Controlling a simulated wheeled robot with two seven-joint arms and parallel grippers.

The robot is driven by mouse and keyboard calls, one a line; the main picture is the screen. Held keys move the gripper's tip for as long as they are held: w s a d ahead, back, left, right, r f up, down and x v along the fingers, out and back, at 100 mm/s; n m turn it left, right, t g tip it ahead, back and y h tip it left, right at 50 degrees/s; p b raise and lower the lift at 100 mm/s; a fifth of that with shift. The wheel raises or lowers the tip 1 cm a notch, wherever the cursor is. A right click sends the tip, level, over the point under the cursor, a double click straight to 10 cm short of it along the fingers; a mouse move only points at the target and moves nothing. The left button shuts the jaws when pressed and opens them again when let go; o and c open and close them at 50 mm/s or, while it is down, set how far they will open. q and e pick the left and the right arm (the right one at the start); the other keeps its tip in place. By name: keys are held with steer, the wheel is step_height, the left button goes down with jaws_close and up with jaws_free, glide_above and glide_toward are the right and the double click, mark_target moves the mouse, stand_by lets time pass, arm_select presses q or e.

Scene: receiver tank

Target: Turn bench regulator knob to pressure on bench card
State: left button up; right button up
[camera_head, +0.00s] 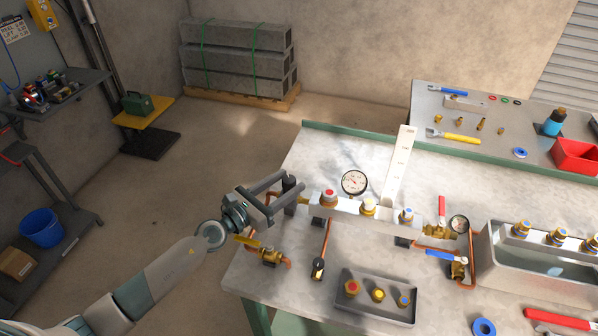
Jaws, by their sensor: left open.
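My left gripper (276,197) reaches in from the left with its fingers apart at the left end of the bench manifold. A dark upright knob (292,184), apparently the regulator knob, is at the fingertips; I cannot tell whether they touch it. A round white gauge (354,182) stands behind the manifold block (345,205); its reading is too small to tell. A tall white card or plate (400,165) with small marks stands behind the manifold; its text is unreadable. My right gripper is not in view.
A tool table (480,112) is behind. The bench's back left is clear.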

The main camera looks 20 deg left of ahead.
arm_select(q)
steer(key=shift+x, duration=2.55)
